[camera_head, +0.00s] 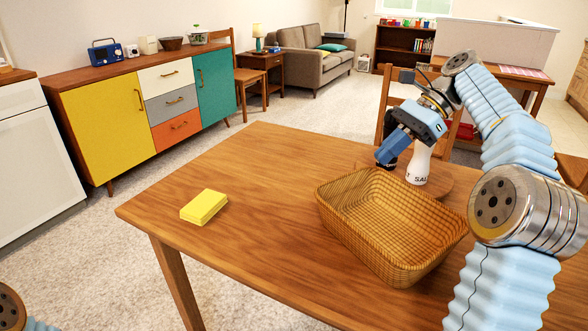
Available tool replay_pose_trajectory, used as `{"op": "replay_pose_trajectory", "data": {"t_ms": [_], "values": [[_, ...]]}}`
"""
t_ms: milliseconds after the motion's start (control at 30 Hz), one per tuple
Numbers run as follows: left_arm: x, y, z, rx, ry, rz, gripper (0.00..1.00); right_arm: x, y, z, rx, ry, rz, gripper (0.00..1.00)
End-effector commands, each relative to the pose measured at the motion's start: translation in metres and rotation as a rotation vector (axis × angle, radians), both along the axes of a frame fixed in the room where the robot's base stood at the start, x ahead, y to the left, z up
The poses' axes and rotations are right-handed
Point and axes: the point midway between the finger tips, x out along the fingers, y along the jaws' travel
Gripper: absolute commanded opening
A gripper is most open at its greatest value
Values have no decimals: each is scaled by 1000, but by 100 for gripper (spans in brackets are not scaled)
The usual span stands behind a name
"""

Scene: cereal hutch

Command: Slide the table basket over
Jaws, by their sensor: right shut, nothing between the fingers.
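A woven wicker basket (390,225) stands upright and looks empty on the right part of the wooden table (270,190). My right gripper (382,160) hangs just beyond the basket's far rim, its blue fingers pointing down and left. It is shut and holds nothing. I cannot tell whether it touches the rim. My left gripper is not in view; only a bit of my left arm shows at the bottom left corner.
A white shaker marked "SAL" (419,163) stands on a round wooden board (437,182) behind the basket, close to my right gripper. A dark shaker is partly hidden beside it. A yellow block (204,207) lies on the table's left part. The table between block and basket is clear.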

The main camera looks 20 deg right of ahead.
Motion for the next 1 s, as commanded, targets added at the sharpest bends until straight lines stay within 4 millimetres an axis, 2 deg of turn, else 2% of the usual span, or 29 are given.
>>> {"op": "replay_pose_trajectory", "data": {"t_ms": [100,233,667,800,1000], "values": [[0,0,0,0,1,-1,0,-4,-2,-1,-11,15,-5,0],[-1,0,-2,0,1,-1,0,-4,8,-11,-9,17,-3,0],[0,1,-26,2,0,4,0,3,70,-74,-10,14,0,0],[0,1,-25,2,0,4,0,5,92,-70,-10,10,-1,0],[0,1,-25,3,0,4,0,7,106,-70,-10,12,-2,0]]}}
